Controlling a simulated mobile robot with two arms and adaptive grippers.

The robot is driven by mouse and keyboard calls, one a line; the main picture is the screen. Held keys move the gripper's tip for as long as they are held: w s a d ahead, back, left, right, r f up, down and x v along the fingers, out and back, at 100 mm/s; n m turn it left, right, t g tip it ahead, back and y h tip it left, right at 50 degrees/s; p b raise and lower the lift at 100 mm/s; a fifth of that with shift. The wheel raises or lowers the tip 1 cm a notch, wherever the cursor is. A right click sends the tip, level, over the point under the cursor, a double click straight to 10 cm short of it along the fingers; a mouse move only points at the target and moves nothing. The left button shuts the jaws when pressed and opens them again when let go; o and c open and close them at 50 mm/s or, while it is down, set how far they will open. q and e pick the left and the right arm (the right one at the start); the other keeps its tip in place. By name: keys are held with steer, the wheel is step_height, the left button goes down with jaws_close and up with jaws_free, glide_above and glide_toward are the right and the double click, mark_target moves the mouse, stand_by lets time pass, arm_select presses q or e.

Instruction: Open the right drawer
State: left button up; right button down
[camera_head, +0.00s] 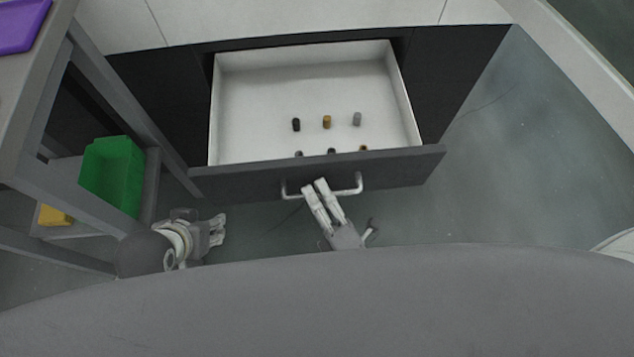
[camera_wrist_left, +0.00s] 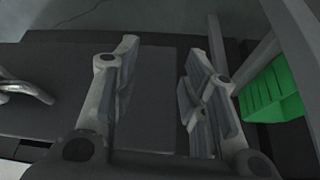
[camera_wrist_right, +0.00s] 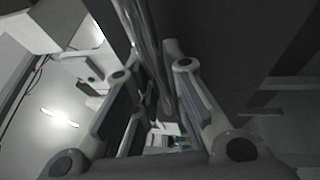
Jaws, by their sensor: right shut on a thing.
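The drawer (camera_head: 245,110) is pulled out of the dark cabinet, with its white inside showing. Its dark front has a metal bar handle (camera_head: 358,184). My right gripper (camera_head: 314,184) is at the middle of this handle and shut on it. The handle bar runs between its fingers in the right wrist view (camera_wrist_right: 145,35). My left gripper (camera_head: 217,229) is empty, left of the handle and apart from the drawer. Its fingers (camera_wrist_left: 160,60) stand apart in the left wrist view, where the handle (camera_wrist_left: 28,91) shows at the left edge.
Several small black, brass and grey cylinders stand in the drawer, among them a brass one (camera_head: 327,122). A grey-framed table (camera_head: 100,95) at the left has a green bin (camera_head: 112,172) and a yellow item (camera_head: 54,215) low down. Floor (camera_head: 520,170) is clear to the right.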

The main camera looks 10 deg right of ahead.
steer(key=c, duration=1.5)
jaws_free()
steer(key=shift+o, duration=0.2)
steer(key=shift+s, duration=0.1)
steer(key=v, duration=1.2)
